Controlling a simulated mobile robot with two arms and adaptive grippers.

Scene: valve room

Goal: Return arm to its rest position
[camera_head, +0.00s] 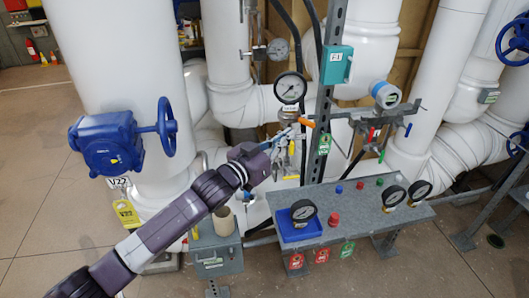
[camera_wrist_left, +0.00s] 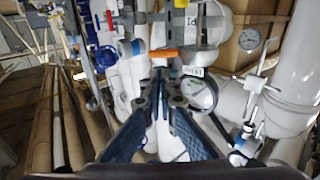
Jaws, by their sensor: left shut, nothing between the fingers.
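My left arm (camera_head: 170,225) reaches up from the lower left of the head view, in front of the white pipes. My left gripper (camera_head: 292,135) is at the pipework, just below and left of an orange valve handle (camera_head: 306,122). In the left wrist view the gripper's fingers (camera_wrist_left: 160,82) come together with nothing between them. The orange handle (camera_wrist_left: 166,53) shows just beyond the fingertips there, and a round gauge (camera_wrist_left: 201,93) is close on their right. I cannot tell whether the fingertips touch anything. My right gripper is not in view.
A grey panel table (camera_head: 350,220) with gauges, buttons and a blue tray (camera_head: 298,232) stands right of the arm. A blue valve (camera_head: 105,143) is at the left. A grey post (camera_head: 322,100) rises beside the gripper. The floor at far left (camera_head: 35,160) is clear.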

